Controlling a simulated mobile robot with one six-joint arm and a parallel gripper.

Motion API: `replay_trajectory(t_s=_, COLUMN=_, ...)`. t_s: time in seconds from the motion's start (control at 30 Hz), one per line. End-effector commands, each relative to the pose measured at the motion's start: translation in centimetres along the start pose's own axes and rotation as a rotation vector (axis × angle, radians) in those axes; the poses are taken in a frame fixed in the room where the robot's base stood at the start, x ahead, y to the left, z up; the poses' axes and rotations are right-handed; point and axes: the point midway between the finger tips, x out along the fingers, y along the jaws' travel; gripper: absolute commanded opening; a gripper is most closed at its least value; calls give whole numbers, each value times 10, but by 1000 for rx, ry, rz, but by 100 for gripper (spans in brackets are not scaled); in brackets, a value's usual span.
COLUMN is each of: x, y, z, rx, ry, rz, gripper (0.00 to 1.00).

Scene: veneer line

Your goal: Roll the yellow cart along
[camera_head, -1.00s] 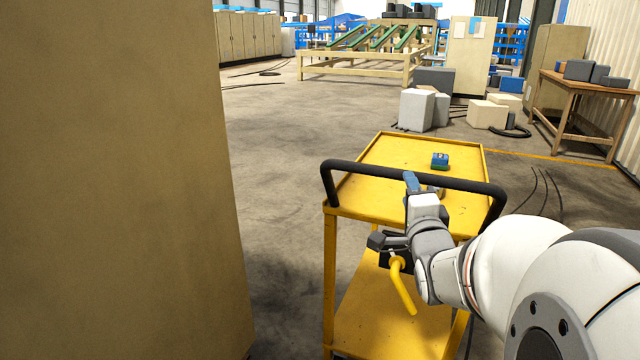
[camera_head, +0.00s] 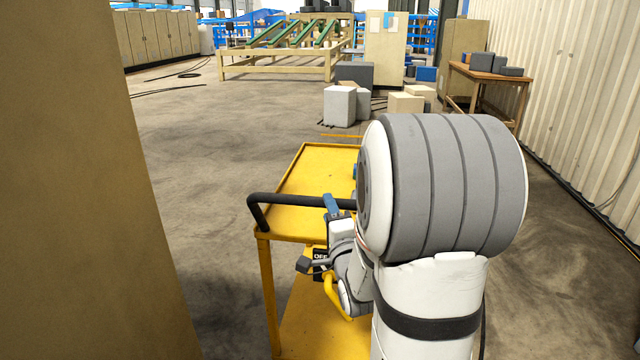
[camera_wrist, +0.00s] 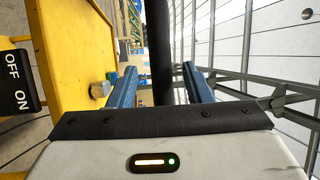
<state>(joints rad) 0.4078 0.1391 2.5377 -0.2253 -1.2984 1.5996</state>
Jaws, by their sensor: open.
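The yellow cart (camera_head: 307,192) stands ahead, with an upper tray and a lower shelf. Its right side is hidden behind my arm in the head view. Its black handle (camera_head: 282,200) crosses the near end of the tray. My gripper (camera_head: 333,205) is at the handle, partly hidden by my arm. In the wrist view, my gripper (camera_wrist: 160,85) is open, and the black handle (camera_wrist: 159,40) runs between its two blue fingers, with gaps on both sides.
A tall tan panel (camera_head: 75,190) rises close at the left. Beyond the cart are pale boxes (camera_head: 340,106), a conveyor frame (camera_head: 275,66) and a wooden bench (camera_head: 490,82). A corrugated wall (camera_head: 575,100) lines the right. The floor (camera_head: 215,170) left of the cart is clear.

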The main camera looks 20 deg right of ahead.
Motion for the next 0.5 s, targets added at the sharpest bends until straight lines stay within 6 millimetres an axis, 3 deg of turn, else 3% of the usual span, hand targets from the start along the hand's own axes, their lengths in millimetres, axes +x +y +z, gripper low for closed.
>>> replay_trajectory(t_s=0.2, x=2, y=-6, z=-1, rx=-2, ry=5, rz=5, gripper=45)
replay_trajectory(t_s=0.5, x=29, y=-5, z=-1, rx=-3, ry=6, rz=3, gripper=45)
